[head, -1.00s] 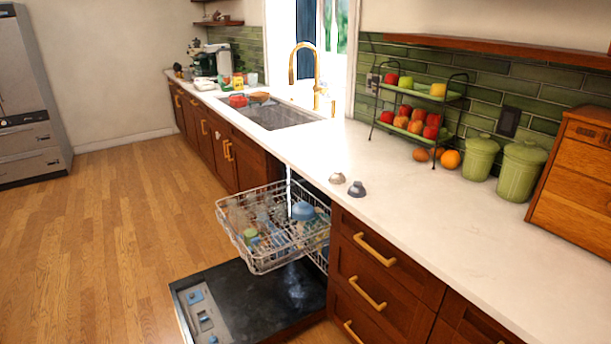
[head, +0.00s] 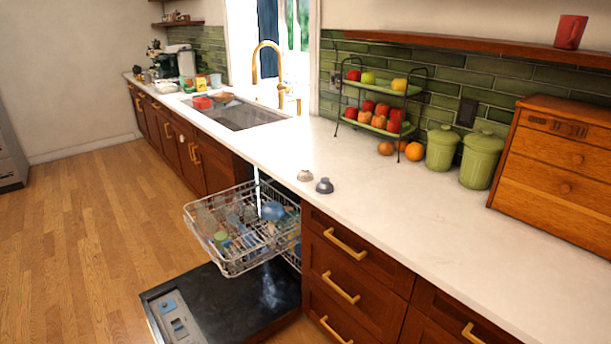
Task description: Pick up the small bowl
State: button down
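A blue bowl-like dish (head: 272,211) lies among other dishes in the dishwasher's upper rack (head: 228,262). I cannot tell which of these is the small bowl of the task. My gripper is not in view.
The open dishwasher door (head: 215,310) lies low in front of the cabinets. A two-tier fruit stand (head: 372,126), green canisters (head: 481,160) and a wooden box (head: 556,170) line the counter's back. The counter's front right is clear. A sink (head: 236,115) lies farther left.

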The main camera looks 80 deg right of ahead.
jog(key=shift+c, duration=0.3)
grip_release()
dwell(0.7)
